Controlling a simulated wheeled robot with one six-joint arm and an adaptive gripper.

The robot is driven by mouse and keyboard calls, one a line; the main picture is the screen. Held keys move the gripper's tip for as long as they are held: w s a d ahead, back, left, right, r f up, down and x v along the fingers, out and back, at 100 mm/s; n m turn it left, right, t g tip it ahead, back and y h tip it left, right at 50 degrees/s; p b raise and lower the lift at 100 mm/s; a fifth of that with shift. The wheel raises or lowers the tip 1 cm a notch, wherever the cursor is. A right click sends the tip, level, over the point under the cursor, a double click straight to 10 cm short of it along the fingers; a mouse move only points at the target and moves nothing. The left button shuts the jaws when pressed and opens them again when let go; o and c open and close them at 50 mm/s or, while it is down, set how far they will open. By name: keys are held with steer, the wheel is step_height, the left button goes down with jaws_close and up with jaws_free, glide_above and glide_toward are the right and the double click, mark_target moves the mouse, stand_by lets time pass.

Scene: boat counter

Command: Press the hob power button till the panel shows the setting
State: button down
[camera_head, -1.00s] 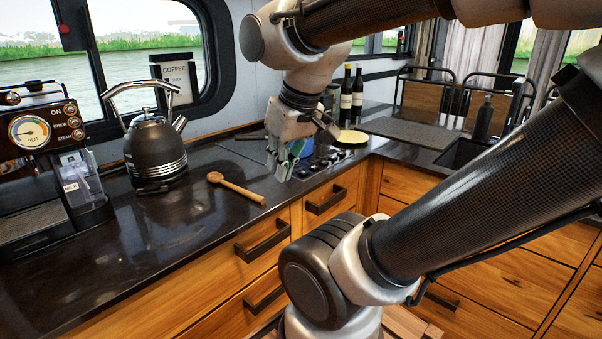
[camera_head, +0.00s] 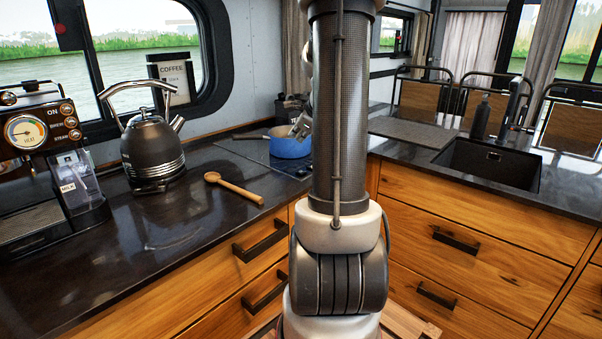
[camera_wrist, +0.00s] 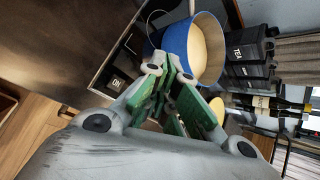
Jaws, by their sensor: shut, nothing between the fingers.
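The hob (camera_head: 240,149) is a dark glass plate set in the counter, partly hidden behind my arm in the head view. In the wrist view its dark surface (camera_wrist: 128,50) lies left of a blue pan (camera_wrist: 207,60) with pale contents. A small dark panel (camera_wrist: 115,83) with a light mark that seems to read "ON" sits at the hob's near corner. My gripper (camera_wrist: 166,66), with green finger pads, is shut and empty, its tips in front of the pan and right of the panel. I cannot tell whether it touches anything. The head view mostly hides it.
The blue pan (camera_head: 290,143) stands on the hob. A wooden spoon (camera_head: 234,188), a kettle (camera_head: 153,152) and a coffee machine (camera_head: 45,160) are along the left counter. Dark canisters (camera_wrist: 248,50) stand beyond the pan. A sink (camera_head: 490,162) is at the right.

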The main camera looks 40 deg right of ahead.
steer(key=shift+a+f, duration=0.1)
steer(key=shift+f, duration=4.3)
steer(key=shift+f, duration=0.1)
steer(key=shift+f, duration=0.3)
steer(key=shift+f, duration=0.4)
steer(key=shift+r, duration=0.85)
